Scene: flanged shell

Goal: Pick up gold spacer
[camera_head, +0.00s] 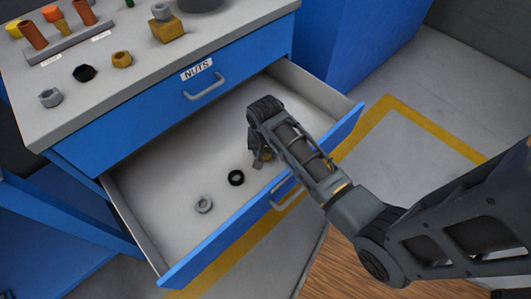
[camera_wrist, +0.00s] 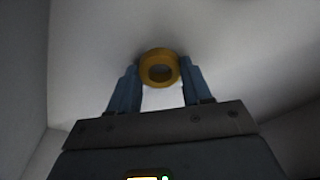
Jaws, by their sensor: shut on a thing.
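The gold spacer (camera_wrist: 146,67) is a ring held between the two blue fingers of my gripper (camera_wrist: 160,72) in the wrist view. My gripper is shut on it, with a finger on each side of the ring. In the head view my gripper (camera_head: 262,158) reaches down into the open drawer, on its right part. The spacer is mostly hidden there by the gripper and arm. I cannot tell whether the ring still touches the drawer floor.
The open drawer (camera_head: 165,170) also holds a black ring (camera_head: 236,177) and a grey nut (camera_head: 204,204), left of my gripper. The drawer's blue front (camera_head: 240,222) lies under my arm. Nuts and other parts stand on the bench top (camera_head: 125,84) above a shut drawer labelled NUTS (camera_head: 196,69).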

